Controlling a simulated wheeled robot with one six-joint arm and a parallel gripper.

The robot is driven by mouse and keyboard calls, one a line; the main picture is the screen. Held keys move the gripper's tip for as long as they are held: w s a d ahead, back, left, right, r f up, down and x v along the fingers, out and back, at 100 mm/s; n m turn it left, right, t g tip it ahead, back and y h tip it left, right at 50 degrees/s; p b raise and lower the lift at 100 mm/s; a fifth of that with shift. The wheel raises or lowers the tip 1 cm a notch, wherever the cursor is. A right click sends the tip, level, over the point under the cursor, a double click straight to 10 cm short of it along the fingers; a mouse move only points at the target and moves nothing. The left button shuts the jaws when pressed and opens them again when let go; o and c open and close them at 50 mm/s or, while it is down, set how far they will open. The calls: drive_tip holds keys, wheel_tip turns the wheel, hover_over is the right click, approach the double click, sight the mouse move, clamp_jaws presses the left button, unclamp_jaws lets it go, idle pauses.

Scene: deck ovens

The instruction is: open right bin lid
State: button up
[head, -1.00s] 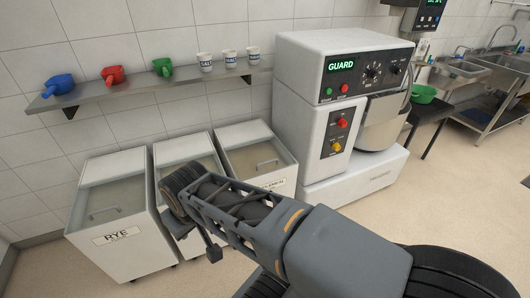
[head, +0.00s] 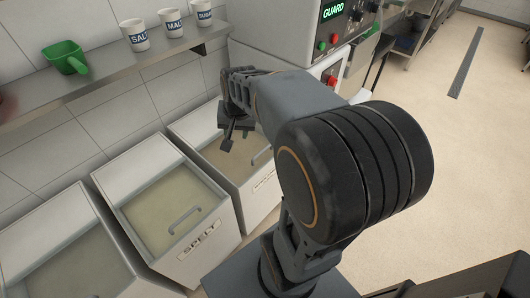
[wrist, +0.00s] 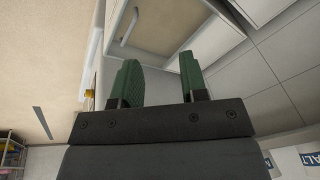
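The right bin (head: 264,192) is a white box with a see-through, tan-looking lid (head: 210,151), which lies shut. A grey bar handle (head: 262,153) shows near the lid's front edge, partly beside my arm. Its front label is partly hidden by my arm. My gripper (head: 228,142) is above this lid, left of the handle in the picture. In the wrist view my gripper (wrist: 160,80) has two green fingers set apart with nothing between them. A bin lid (wrist: 170,22) with a pale handle (wrist: 129,27) shows beyond the fingertips, apart from them.
The SPELT bin (head: 222,232) stands beside it, with another bin (head: 30,240) at the left. A wall shelf (head: 90,85) with white cups and a green scoop (head: 65,57) runs above. The floor at right is clear.

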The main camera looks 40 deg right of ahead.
sight(263, 151)
drive_tip(key=w+d+f+m+b, duration=0.2)
drive_tip(key=w+d+f+m, duration=0.15)
drive_tip(key=d+f, duration=0.4)
drive_tip(key=w+d+f+m+b, duration=0.2)
drive_tip(key=d+f+m+b, duration=0.1)
drive_tip(key=d+f+m, duration=0.4)
drive_tip(key=shift+n+g, duration=0.3)
drive_tip(key=shift+n, duration=0.55)
drive_tip(key=f, duration=0.3)
drive_tip(key=w+f, duration=0.1)
drive_tip(key=f, duration=0.3)
drive_tip(key=w+d+f+b, duration=0.1)
drive_tip(key=f, duration=0.2)
drive_tip(key=shift+f, duration=0.3)
drive_tip(key=shift+w+f, duration=0.2)
drive_tip(key=shift+f, duration=0.45)
drive_tip(key=shift+c, duration=0.3)
clamp_jaws()
drive_tip(key=shift+a, duration=0.15)
